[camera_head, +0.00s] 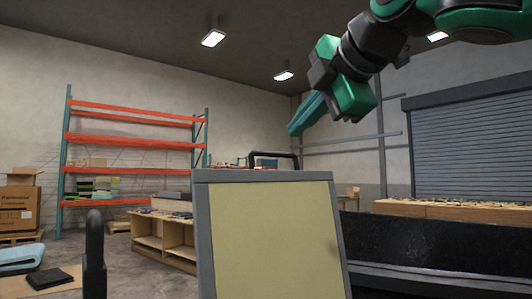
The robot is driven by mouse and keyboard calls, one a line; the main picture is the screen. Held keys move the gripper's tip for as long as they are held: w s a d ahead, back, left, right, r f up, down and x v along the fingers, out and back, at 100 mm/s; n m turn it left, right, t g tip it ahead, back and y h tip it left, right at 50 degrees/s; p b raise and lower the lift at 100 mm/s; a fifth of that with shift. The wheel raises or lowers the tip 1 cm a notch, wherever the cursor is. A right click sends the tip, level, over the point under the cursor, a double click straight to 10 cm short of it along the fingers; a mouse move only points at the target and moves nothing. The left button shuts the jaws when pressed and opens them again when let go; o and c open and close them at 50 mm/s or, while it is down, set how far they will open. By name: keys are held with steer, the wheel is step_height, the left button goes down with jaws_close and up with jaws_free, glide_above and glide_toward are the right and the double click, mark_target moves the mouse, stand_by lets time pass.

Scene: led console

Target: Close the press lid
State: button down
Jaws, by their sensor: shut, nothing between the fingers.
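The press lid (270,235) stands raised in the lower middle of the head view. It is a panel with a grey frame and a pale yellow face, leaning slightly. A black bar handle (275,154) shows at its top edge. My gripper (293,130) is above the handle in the picture, with its teal fingers shut and empty, pointing down and left. It appears apart from the lid. The lid's lower edge and the press base are out of view.
A black upright handle-like part (95,255) stands left of the lid. A dark ledge (420,245) lies to the right. Behind are an orange and teal shelf rack (130,140), wooden benches (165,238), a cardboard box (18,208) and a roller shutter (470,150).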

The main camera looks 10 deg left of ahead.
steer(key=s+a+r, duration=0.1)
steer(key=r, duration=0.1)
steer(key=n, duration=0.1)
glide_toward(255, 153)
steer(key=shift+y, duration=0.3)
steer(key=x, duration=0.6)
steer(key=shift+w+f, duration=0.2)
